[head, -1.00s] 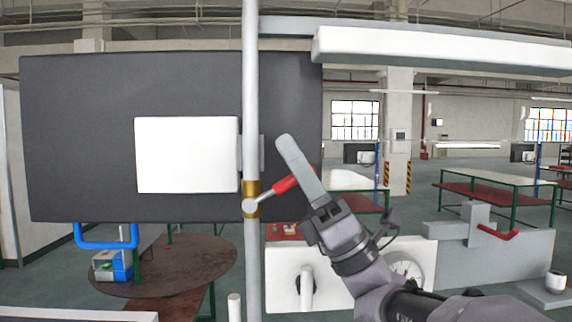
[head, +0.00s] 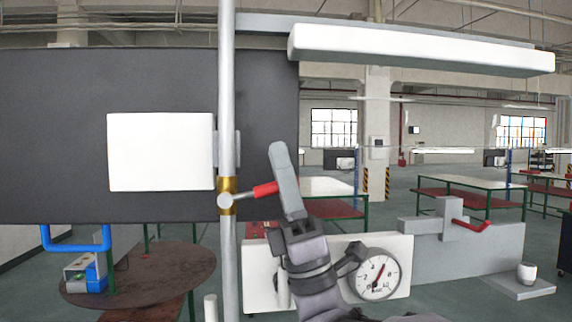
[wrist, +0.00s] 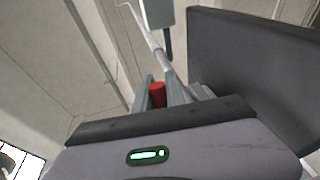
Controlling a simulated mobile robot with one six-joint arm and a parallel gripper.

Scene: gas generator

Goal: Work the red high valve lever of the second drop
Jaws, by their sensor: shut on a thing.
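The red valve lever (head: 265,189) juts to the right and slightly up from a brass valve body (head: 228,197) on the vertical grey pipe (head: 227,90). My gripper (head: 281,165) is at the lever's outer end, its fingers pointing up and hiding the tip. In the wrist view the red lever end (wrist: 157,95) sits between the two grey fingers, and my gripper (wrist: 175,92) is shut on it. The pipe runs away beyond the fingers there.
A dark panel with a white board (head: 160,152) stands behind the pipe. A pressure gauge (head: 378,274) on a white plate is below right. Another red lever (head: 472,225) is on a grey block farther right. A round brown table (head: 150,275) is at lower left.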

